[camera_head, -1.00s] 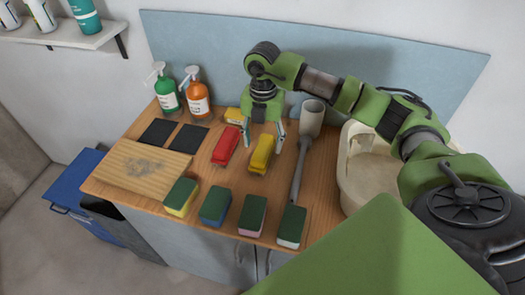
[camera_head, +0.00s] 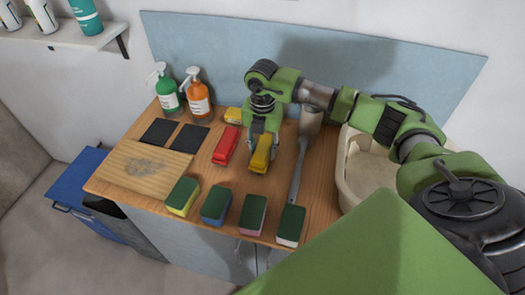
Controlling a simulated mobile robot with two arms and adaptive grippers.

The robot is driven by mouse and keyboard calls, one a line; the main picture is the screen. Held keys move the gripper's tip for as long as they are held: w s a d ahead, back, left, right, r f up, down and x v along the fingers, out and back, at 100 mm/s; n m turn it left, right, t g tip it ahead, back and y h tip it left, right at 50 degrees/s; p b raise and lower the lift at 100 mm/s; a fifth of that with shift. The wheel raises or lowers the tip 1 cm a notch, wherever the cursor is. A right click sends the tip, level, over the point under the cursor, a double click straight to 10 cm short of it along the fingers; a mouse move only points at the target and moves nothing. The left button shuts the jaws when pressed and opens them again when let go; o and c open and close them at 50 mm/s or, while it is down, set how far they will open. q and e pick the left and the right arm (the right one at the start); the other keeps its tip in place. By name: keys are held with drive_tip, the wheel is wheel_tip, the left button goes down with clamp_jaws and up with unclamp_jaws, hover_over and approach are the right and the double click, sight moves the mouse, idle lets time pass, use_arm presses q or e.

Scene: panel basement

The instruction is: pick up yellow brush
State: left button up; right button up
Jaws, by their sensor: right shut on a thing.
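The yellow brush (camera_head: 259,161) stands on the wooden counter, to the right of a red brush (camera_head: 226,146). My right gripper (camera_head: 262,150) points down over the yellow brush, with its fingers on either side of it. It is shut on the yellow brush, which still looks to be at counter level. The gripper hides the brush's upper part. My left gripper is not in view.
Several sponges (camera_head: 215,206) line the counter's front edge. A grey long-handled tool (camera_head: 301,165) lies right of the brush, beside a beige basin (camera_head: 365,178). Green (camera_head: 167,94) and orange (camera_head: 198,98) bottles stand at the back left. Another yellow object (camera_head: 234,115) sits behind the red brush.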

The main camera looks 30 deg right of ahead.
drive_tip(key=shift+r, duration=0.1)
drive_tip(key=shift+w+r+b, duration=0.1)
drive_tip(key=shift+r+b, duration=0.15)
drive_tip(key=shift+b, duration=0.1)
wheel_tip(320, 180, up, 2)
drive_tip(key=shift+r+b, duration=0.1)
drive_tip(key=shift+b, duration=0.85)
drive_tip(key=s+a+r+b, duration=0.1)
drive_tip(key=s+r+b, duration=0.3)
drive_tip(key=s+r, duration=0.6)
drive_tip(key=s, duration=0.4)
drive_tip(key=shift+a, duration=0.25)
drive_tip(key=shift+o, duration=1.3)
drive_tip(key=shift+r, duration=0.1)
drive_tip(key=shift+c, duration=0.3)
